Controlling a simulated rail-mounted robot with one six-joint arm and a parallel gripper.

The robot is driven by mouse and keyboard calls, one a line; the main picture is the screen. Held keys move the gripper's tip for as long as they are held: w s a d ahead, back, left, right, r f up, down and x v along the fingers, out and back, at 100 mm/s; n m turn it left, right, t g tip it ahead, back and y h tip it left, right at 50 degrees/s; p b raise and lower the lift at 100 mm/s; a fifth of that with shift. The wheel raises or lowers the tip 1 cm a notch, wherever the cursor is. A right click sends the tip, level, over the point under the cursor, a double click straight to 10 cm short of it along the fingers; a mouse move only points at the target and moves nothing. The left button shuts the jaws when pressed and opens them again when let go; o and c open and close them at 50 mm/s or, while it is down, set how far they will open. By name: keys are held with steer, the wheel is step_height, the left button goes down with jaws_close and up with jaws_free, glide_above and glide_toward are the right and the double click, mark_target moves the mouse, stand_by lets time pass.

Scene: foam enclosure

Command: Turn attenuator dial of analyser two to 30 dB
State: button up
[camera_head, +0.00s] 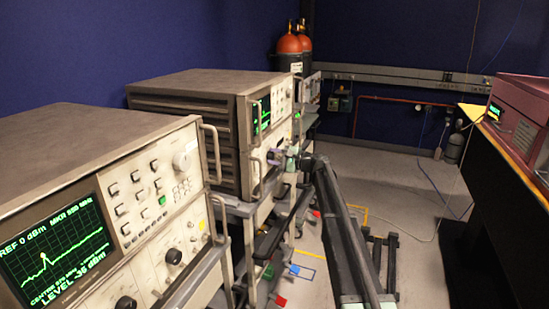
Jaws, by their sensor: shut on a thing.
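A second beige analyser (190,101) stands in the middle, beyond the near one, its front panel facing right and seen at a steep angle. Its small green screen (263,115) shows only as a sliver. My gripper (277,157) is at the lower part of this front panel, shut on what appears to be the attenuator dial. The dial and its scale are hidden by the gripper and the angle, so I cannot read its setting. The near analyser (95,150) stands at the left, with a lit green trace screen (55,248) and dark knobs (173,257).
Metal handles (212,150) stick out from the analyser fronts. Orange-topped cylinders (290,45) stand at the back. A dark bench with a red instrument (520,120) is at the right. The grey floor (425,215) between is mostly open, with cables.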

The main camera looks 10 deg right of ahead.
steer(key=shift+m, duration=0.5)
steer(key=o, duration=0.9)
steer(key=shift+d, duration=0.1)
steer(key=v, duration=1)
steer(key=shift+s+d, duration=0.25)
